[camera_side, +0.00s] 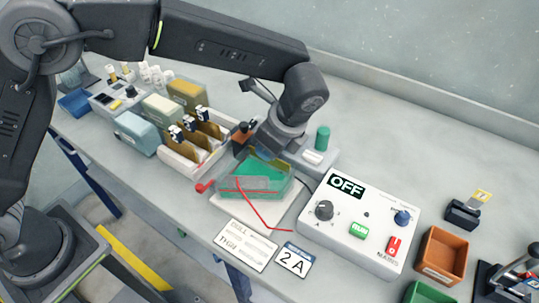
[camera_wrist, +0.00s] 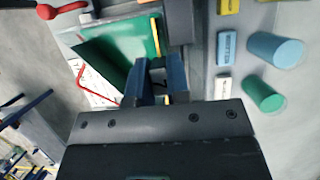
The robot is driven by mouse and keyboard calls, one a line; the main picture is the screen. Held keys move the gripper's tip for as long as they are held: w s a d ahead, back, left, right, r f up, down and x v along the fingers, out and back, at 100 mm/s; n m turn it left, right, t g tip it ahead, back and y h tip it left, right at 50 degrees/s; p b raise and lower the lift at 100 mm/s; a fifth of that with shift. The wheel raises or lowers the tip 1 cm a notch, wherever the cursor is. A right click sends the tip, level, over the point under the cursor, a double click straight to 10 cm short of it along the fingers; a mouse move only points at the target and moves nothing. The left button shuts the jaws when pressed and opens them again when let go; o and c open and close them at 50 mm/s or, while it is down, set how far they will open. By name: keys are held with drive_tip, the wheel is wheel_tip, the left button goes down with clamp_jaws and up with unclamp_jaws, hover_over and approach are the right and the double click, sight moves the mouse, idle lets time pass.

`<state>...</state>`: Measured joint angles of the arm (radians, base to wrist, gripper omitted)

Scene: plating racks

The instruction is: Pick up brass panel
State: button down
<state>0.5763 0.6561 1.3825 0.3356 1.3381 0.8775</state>
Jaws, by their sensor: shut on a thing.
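A brass panel (camera_side: 283,163) shows as an olive-gold sheet in the green liquid of the clear tank (camera_side: 238,187), under my gripper (camera_side: 268,147). In the wrist view, my gripper (camera_wrist: 161,78) has its two blue fingers close together, with a dark piece between them. It is shut on the brass panel, apparently by its dark upper part; the grip itself is largely hidden. A thin yellow edge (camera_wrist: 156,37) shows beside the green liquid just beyond the fingers. Other brass-coloured panels (camera_side: 207,128) with black-and-white clips stand in a white rack (camera_side: 185,162) left of the tank.
A white control box (camera_side: 360,225) reading OFF stands right of the tank, with a red wire at the tank's front. A green cylinder (camera_side: 322,138) stands behind. An orange-brown bin (camera_side: 441,255) and small black stand (camera_side: 462,214) are at right. Label cards (camera_side: 294,260) lie in front.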

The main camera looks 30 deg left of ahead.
drive_tip(key=shift+r, duration=0.15)
wheel_tip(320, 180, up, 12)
drive_tip(key=s, duration=1.4)
drive_tip(key=shift+s, duration=0.25)
